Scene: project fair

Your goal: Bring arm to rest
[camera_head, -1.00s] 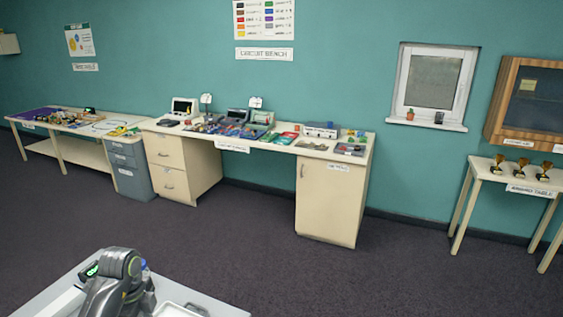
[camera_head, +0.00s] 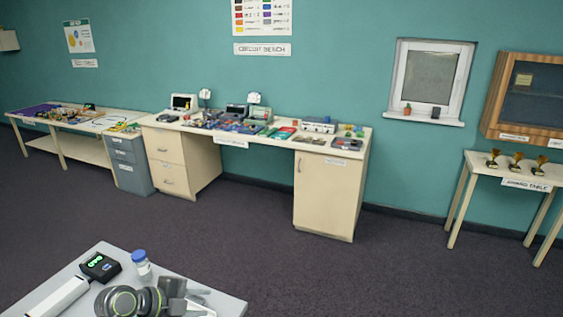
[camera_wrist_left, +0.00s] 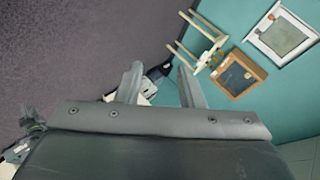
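My left arm shows at the bottom left of the head view, folded low over a light grey surface (camera_head: 230,305). Its gripper (camera_head: 188,298) is at the lower edge, partly cut off by the frame. In the left wrist view, the two fingers of the left gripper (camera_wrist_left: 157,72) stand apart with nothing clearly held between them.
Beyond open dark carpet (camera_head: 330,275) are the circuit bench (camera_head: 330,195) and the award table (camera_head: 510,180).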

